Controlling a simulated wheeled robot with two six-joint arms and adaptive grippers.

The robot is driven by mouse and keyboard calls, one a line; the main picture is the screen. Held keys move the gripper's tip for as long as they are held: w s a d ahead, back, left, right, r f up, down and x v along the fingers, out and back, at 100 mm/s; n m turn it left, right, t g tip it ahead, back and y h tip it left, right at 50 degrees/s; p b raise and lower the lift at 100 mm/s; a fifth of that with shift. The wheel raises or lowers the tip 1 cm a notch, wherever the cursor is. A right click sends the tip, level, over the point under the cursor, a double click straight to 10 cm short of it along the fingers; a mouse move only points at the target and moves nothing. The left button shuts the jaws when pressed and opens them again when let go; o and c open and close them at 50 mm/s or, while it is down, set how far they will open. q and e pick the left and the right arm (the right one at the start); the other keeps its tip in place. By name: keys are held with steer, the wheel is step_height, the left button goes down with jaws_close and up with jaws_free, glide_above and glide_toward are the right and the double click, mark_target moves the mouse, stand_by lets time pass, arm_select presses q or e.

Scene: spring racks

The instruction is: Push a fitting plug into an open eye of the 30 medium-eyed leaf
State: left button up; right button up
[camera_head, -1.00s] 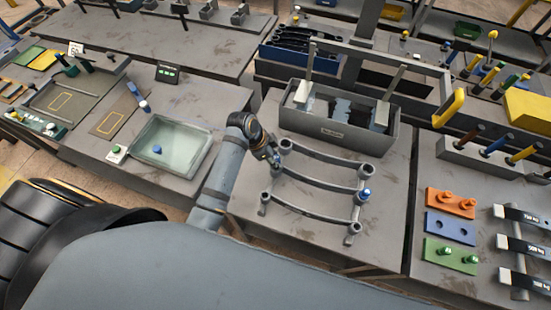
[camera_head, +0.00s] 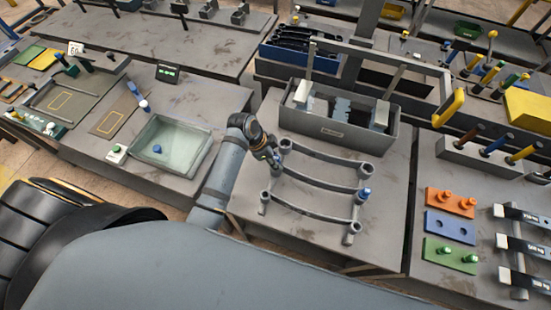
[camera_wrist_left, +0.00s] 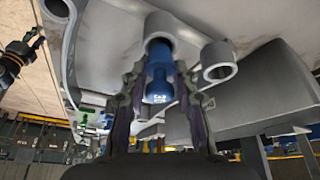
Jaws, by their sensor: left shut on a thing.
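Three curved grey leaves lie side by side on the table: a far leaf (camera_head: 325,155), a middle leaf (camera_head: 318,181) and a near leaf (camera_head: 308,212). Each has a ring eye at its ends. A blue plug (camera_head: 364,193) sits in the right eye of the middle leaf. My left gripper (camera_head: 275,164) is at that leaf's left end and hides its eye. In the left wrist view it is shut on another blue plug (camera_wrist_left: 160,78), whose end meets a ring eye (camera_wrist_left: 159,24); the depth of insertion is unclear. A neighbouring eye (camera_wrist_left: 219,61) is open. My right gripper is not in view.
A grey bin (camera_head: 330,128) stands behind the leaves. To the right are an orange plate (camera_head: 452,203) and a green plate (camera_head: 450,256) with plugs, and a blue plate (camera_head: 450,226) with bare holes. A glass tray (camera_head: 175,135) is at the left.

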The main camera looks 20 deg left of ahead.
arm_select(q)
steer(key=shift+f+b, duration=0.3)
steer(key=shift+f, duration=0.55)
steer(key=o, duration=1)
steer(key=shift+o, duration=0.3)
steer(key=o, duration=0.5)
steer(key=shift+c, duration=0.2)
steer(key=shift+r+p, duration=0.4)
steer(key=shift+r, duration=3.05)
